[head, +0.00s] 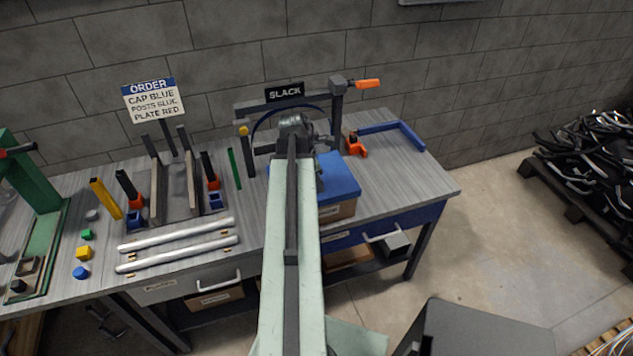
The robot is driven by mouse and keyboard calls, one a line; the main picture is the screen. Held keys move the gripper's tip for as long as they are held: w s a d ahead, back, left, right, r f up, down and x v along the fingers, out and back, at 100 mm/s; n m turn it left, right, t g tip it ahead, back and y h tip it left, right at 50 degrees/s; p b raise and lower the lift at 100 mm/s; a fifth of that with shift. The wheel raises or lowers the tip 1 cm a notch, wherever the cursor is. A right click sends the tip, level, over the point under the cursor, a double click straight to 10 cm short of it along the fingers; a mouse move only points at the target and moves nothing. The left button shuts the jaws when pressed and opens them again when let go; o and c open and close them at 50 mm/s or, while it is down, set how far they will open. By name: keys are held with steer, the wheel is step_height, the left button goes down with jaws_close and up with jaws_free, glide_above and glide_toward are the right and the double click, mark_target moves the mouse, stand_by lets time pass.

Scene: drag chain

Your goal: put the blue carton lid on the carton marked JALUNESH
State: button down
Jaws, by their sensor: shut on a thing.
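The blue carton lid (338,177) shows right of my arm, over a brown carton (340,211) near the bench's front edge. It looks level and at the carton's top; whether it is fully seated I cannot tell. My arm hides its left part. My gripper (318,178) is at the lid's left side, mostly hidden behind my arm, and is shut on the lid. The carton's front has a small pale label too small to read, so I cannot confirm the name JALUNESH.
A black post with the SLACK sign (285,92) and an orange-handled clamp (367,84) stands behind. A blue angled bar (395,131) lies at the back right. Two silver rods (178,234) lie left. Other cartons (215,298) sit below. The bench's right end is clear.

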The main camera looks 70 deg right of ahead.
steer(key=shift+f+b, duration=0.75)
steer(key=shift+f, duration=0.05)
steer(key=c, duration=1.1)
jaws_free()
steer(key=shift+o, duration=0.2)
steer(key=shift+r, duration=0.1)
steer(key=p+v, duration=0.7)
steer(key=shift+r+p, duration=0.4)
